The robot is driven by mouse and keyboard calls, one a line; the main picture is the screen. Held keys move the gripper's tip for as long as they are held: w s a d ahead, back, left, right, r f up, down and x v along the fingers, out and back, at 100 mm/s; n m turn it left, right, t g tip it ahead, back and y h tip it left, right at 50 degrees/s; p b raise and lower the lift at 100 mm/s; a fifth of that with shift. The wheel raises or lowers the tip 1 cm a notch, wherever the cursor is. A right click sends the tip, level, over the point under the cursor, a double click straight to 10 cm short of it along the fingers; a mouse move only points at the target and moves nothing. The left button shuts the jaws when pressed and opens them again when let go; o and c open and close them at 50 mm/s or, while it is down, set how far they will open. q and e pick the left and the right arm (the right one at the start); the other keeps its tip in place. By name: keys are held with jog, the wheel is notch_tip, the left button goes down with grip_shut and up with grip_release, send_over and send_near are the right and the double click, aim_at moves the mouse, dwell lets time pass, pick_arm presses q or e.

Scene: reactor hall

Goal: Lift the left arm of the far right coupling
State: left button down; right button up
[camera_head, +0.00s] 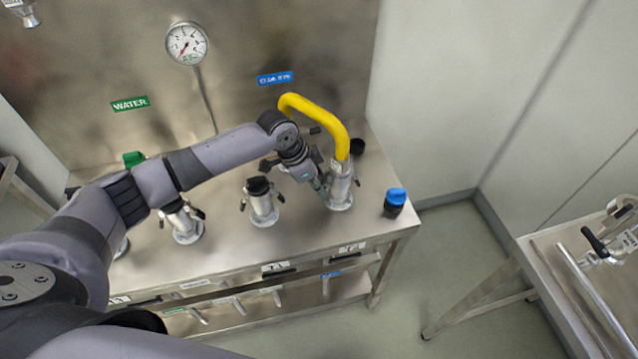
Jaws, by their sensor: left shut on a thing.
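The far right coupling (341,195) is a silver metal fitting standing upright on the steel bench. A thick yellow hose (327,118) bends down into its top. My left gripper (321,186) reaches in from the left, tilted down, and is shut at the coupling's left side, where its left arm sits. The gripper hides most of that arm, so its exact angle cannot be told. My right gripper is not in view.
A black-capped coupling (262,202) stands left of the gripper, and another coupling (183,223) stands farther left under my arm. A blue-capped black part (395,202) is near the steel bench's (318,238) right edge. A second table (560,262) stands at right, across open floor.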

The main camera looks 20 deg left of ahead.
pick_arm(q)
jog(key=shift+r, duration=0.1)
jog(key=r+y+p, duration=0.1)
jog(key=p, duration=0.2)
jog(key=shift+s+g, duration=0.1)
jog(key=shift+g, duration=0.3)
jog(key=shift+a+f+g+y+p, duration=0.15)
jog(key=shift+g+y+p, duration=0.15)
jog(key=shift+y+p, duration=0.3)
jog(key=c, duration=1.5)
grip_release()
jog(key=shift+f, duration=0.1)
